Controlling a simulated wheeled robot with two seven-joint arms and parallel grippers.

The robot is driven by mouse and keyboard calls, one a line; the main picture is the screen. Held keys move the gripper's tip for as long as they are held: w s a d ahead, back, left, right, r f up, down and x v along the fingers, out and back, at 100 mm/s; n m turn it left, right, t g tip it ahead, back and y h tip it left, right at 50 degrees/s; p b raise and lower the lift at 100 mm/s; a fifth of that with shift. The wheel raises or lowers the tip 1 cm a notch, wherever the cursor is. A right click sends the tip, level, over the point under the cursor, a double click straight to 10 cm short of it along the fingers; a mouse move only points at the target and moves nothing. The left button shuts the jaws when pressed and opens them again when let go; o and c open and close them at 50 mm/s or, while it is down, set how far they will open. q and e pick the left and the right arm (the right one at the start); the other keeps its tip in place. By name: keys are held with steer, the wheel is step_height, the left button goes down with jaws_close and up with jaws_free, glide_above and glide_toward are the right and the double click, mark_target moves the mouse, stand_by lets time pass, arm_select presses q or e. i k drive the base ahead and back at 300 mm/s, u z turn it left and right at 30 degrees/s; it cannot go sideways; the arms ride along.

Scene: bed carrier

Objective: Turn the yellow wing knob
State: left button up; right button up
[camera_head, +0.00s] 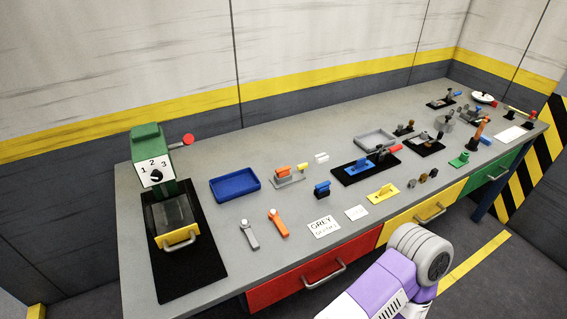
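A small yellow piece with an upright tab, which looks like the yellow wing knob (383,193), sits near the front of the grey workbench (288,220), above the yellow drawer. Its exact angle is too small to tell. A purple and white link of my own arm, with a grey ribbed joint, shows at the bottom right, in front of the bench and below the knob. No gripper fingers show in the head view, and nothing is seen touching the knob.
A blue fixture (322,190), a blue-handled black plate (360,166), a white card (356,212) and small round knobs (422,178) surround it. A green machine (150,150) stands left. Red (300,285), yellow (405,222) and green (505,165) drawers line the front.

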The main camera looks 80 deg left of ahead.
mark_target(301, 167)
steer(key=u, duration=1.7)
